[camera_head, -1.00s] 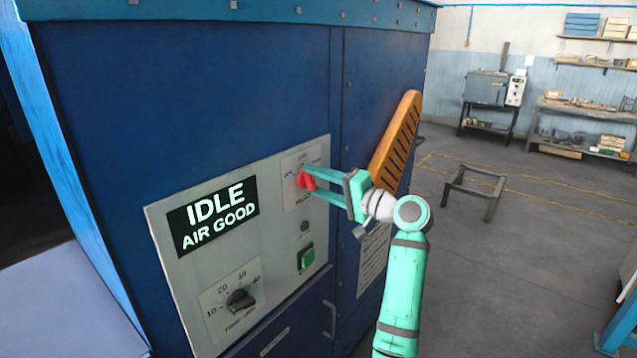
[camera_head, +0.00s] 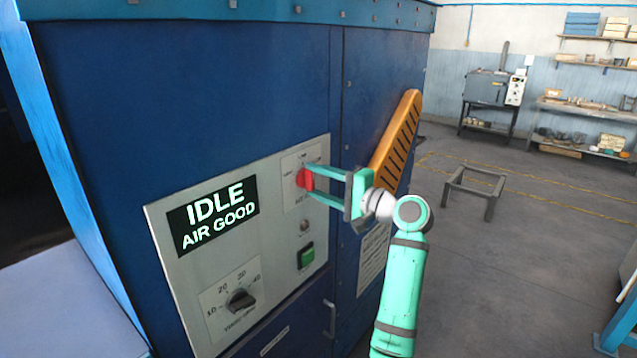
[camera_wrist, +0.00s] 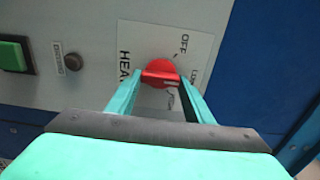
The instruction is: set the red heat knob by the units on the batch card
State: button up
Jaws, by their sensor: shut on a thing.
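The red heat knob (camera_head: 304,180) is on the grey control panel (camera_head: 170,262) of the blue dryer. My gripper (camera_head: 308,178) is shut on the knob from the front, a finger on each side of its grip bar. In the wrist view, the knob (camera_wrist: 160,72) sits between my fingertips (camera_wrist: 160,80). Its white line points right, roughly toward a label that looks like LOW; OFF is above and another label below is partly hidden by a finger. A printed sheet (camera_head: 373,258) hangs on the dryer right of the panel; its text is too small to read.
The display (camera_head: 213,217) reads IDLE, AIR GOOD. A black timer dial (camera_head: 240,300) and a green button (camera_head: 306,257) are below the knob. An orange slotted handle (camera_head: 400,140) sticks out behind my gripper. Open floor lies to the right, with a low metal frame (camera_head: 474,187).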

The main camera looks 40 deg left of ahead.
jog(key=shift+w+d, duration=0.1)
jog(key=shift+w, duration=0.05)
jog(key=o, duration=1.1)
jog(key=shift+c, duration=0.2)
jog(key=w+d, duration=0.1)
jog(key=d, duration=0.9)
jog(key=shift+d, duration=0.35)
jog(key=shift+a, duration=0.1)
